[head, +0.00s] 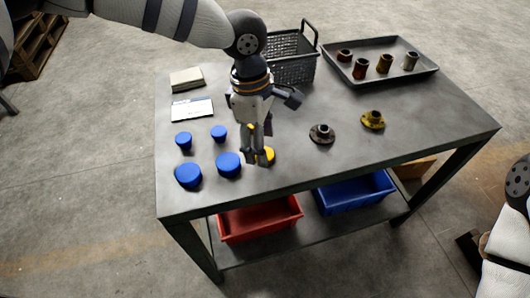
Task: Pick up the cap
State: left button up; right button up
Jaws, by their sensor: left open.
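Several round blue caps stand on the left part of the table: a small one at the back left (184,140), a small one beside it (219,133), a large one at the front left (188,176) and a large one to its right (228,165). A yellow round piece (269,155), perhaps a cap, is at the fingertips of my left gripper (257,161), which partly hides it. My left gripper points down, open, just right of the large blue cap. Whether its fingers touch the yellow piece I cannot tell. My right gripper is out of view.
A dark flanged part (322,134) and a yellow one (373,119) stand right of my gripper. A black basket (296,68) and a tray (423,72) with several cylinders are at the back. A cloth (186,79) and card (192,110) lie left. Red (258,222) and blue bins (354,194) sit below.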

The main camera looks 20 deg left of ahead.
pick_arm(q)
jog(key=f, duration=0.2)
jog(key=shift+d+f, duration=0.2)
jog(key=shift+f, duration=0.2)
jog(key=c, duration=0.9)
jog(key=shift+r, duration=0.15)
